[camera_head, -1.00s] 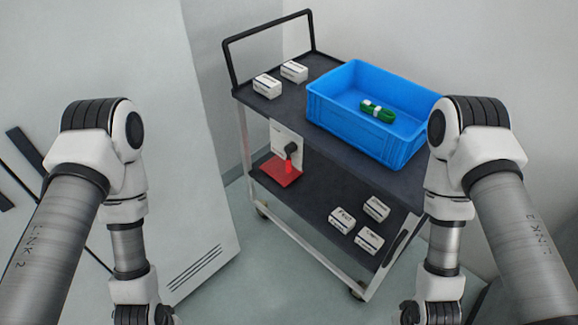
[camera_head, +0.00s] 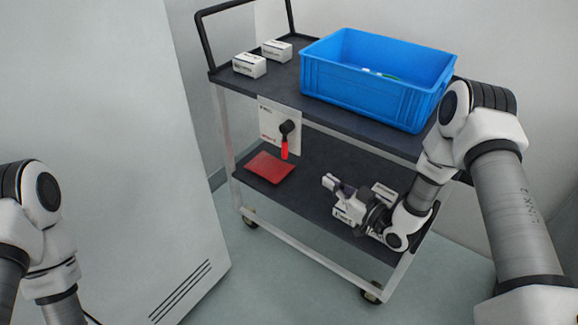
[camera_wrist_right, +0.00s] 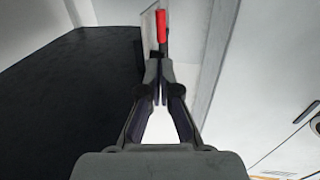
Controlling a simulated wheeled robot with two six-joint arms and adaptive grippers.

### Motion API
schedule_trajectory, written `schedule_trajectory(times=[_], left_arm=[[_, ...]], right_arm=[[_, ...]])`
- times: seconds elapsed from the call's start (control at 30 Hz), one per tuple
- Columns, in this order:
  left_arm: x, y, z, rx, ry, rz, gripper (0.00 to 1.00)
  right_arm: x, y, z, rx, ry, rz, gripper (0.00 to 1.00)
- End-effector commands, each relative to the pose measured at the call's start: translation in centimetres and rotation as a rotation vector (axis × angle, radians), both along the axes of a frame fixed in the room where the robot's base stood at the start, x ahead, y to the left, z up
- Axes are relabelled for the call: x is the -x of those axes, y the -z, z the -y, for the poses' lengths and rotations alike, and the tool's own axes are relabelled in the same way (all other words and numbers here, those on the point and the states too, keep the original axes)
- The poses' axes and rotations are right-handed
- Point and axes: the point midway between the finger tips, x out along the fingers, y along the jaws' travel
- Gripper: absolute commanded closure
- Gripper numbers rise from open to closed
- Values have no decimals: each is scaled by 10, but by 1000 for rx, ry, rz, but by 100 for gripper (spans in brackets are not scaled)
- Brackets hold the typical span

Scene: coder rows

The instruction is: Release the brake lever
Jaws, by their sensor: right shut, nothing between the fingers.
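The brake lever (camera_head: 285,148) has a red grip that hangs straight down from a black pivot. It is mounted on a white plate (camera_head: 270,122) on the cart's front side, under the top shelf. My right gripper (camera_head: 329,183) is shut and empty, in front of the cart to the right of and below the lever, apart from it. In the right wrist view the red lever (camera_wrist_right: 161,27) shows just beyond the closed fingertips (camera_wrist_right: 158,70). My left gripper is outside the view; only part of the left arm shows.
The cart's top shelf (camera_head: 330,125) holds a blue crate (camera_head: 370,100) and two white boxes (camera_head: 250,66). A red sheet (camera_head: 270,167) lies on the lower shelf, and white boxes there are partly hidden by my right arm. A large pale panel (camera_head: 110,150) stands at left.

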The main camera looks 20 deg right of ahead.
Motion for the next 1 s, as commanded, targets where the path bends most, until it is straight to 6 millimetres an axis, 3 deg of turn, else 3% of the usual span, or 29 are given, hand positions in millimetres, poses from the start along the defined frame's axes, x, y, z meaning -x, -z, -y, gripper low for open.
schedule_trajectory(times=[0.23,0.37,0.8,1.0], left_arm=[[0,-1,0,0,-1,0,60],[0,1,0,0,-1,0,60],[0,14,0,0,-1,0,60],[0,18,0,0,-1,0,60]], right_arm=[[-1,-1,-1,1,-1,-2,100],[-11,0,-7,2,-3,0,100],[-93,0,-49,2,-4,0,100],[-119,0,-61,2,-2,-1,100]])
